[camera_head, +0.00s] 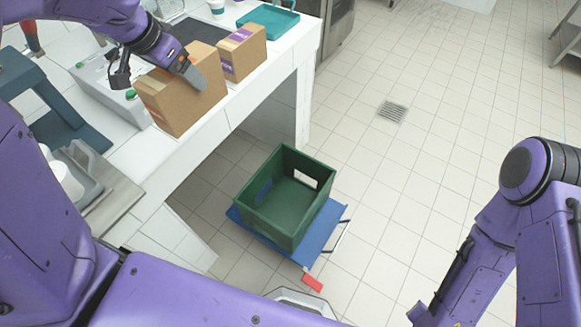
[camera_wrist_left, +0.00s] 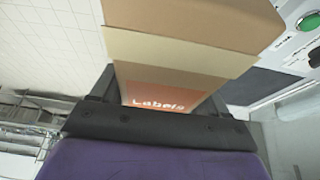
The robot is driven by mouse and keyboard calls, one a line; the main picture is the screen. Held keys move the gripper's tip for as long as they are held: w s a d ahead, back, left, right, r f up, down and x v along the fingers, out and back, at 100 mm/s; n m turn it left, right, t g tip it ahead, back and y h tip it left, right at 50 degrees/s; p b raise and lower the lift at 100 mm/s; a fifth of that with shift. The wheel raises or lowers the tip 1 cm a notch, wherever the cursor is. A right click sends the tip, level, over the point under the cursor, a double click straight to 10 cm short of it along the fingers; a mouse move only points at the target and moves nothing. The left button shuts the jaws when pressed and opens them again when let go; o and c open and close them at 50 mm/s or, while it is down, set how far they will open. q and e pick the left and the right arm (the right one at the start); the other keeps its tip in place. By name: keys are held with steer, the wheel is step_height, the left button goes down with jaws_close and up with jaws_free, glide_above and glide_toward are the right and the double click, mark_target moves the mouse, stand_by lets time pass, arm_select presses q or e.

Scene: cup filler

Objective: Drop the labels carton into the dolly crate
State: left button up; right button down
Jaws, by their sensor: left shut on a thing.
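The labels carton (camera_head: 182,100) is a brown cardboard box at the front edge of the white counter. My left gripper (camera_head: 190,72) is shut on it from above. In the left wrist view the carton (camera_wrist_left: 185,62) fills the space between the fingers, and an orange patch reads "Labels". I cannot tell whether its base touches the counter. The green dolly crate (camera_head: 272,222) stands on a blue dolly (camera_head: 322,228) on the floor, below and right of the counter, and looks empty. My right gripper is not in view; only part of the right arm shows.
A second brown carton with a purple label (camera_head: 242,52) stands beside the held one. A teal tray (camera_head: 268,20) and a white cup (camera_head: 216,6) are farther back. A machine with green buttons (camera_head: 112,85) is at the left. The tiled floor right of the crate is clear.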

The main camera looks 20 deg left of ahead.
arm_select(q)
steer(key=shift+f, duration=0.1)
stand_by(0.4)
steer(key=w+d+f+m+b, duration=0.1)
steer(key=w+d+f+b, duration=0.15)
steer(key=f+b, duration=0.9)
steer(key=w+d+f+m+h+b, duration=0.1)
steer(key=d+f+m+b, duration=0.3)
steer(key=f, duration=1.5)
steer(key=w+d+f+n+b, duration=0.1)
steer(key=w+d+f+b, duration=0.1)
steer(key=f+b, duration=1.05)
steer(key=w+d+f+m+g+h+b, duration=0.1)
steer(key=w+d+f+m+b, duration=0.1)
steer(key=w+f+b, duration=0.3)
steer(key=w+d+f+m+g+b, duration=0.1)
steer(key=w+d+f+m+b, duration=0.2)
steer(key=f, duration=1)
steer(key=w+d+b, duration=0.1)
steer(key=w+b, duration=0.1)
steer(key=shift+w+d+f+h, duration=0.3)
steer(key=shift+d+h, duration=0.05)
steer(key=shift+h, duration=0.05)
